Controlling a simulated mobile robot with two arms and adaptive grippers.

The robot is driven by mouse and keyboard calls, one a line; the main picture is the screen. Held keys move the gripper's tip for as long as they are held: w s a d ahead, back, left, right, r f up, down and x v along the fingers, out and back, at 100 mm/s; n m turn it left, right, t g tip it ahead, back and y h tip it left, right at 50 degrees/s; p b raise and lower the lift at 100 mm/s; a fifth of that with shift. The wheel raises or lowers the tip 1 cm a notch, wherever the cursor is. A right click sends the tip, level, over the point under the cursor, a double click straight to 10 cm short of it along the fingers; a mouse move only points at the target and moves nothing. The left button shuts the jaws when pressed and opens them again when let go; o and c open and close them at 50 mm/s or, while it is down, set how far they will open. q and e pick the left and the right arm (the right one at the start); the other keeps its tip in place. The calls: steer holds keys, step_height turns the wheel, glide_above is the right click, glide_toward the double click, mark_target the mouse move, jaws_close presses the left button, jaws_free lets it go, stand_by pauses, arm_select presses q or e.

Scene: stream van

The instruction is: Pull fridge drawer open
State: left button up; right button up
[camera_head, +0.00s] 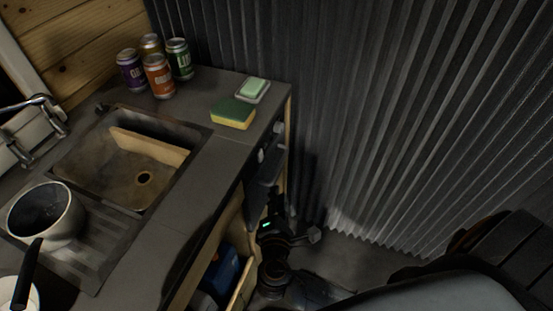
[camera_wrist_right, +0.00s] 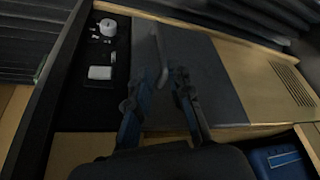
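The fridge drawer front (camera_wrist_right: 208,75) is a dark grey panel in the right wrist view, and it looks shut. A light grey bar handle (camera_wrist_right: 161,58) stands out from it. My right gripper (camera_wrist_right: 157,88) has its two fingers apart, with the handle between and just beyond the fingertips. I cannot tell whether they touch it. In the head view my right gripper (camera_head: 275,205) is low beside the counter's front, below the dark front panel (camera_head: 265,165); the handle is hard to make out there. My left gripper is not in view.
A counter (camera_head: 190,205) holds a sink (camera_head: 105,175), a pot (camera_head: 45,215), several cans (camera_head: 158,77), a sponge (camera_head: 233,113) and a soap dish (camera_head: 262,96). An open compartment below holds a blue object (camera_head: 222,272). A corrugated wall (camera_head: 400,110) stands close on the right.

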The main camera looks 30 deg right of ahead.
mark_target(280, 167)
steer(key=x, duration=1.2)
steer(key=shift+w+d+f, duration=0.1)
steer(key=shift+w+d, duration=0.25)
steer(key=shift+w, duration=0.1)
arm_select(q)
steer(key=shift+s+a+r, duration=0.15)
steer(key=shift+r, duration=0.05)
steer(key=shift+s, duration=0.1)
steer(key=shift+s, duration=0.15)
arm_select(e)
jaws_close()
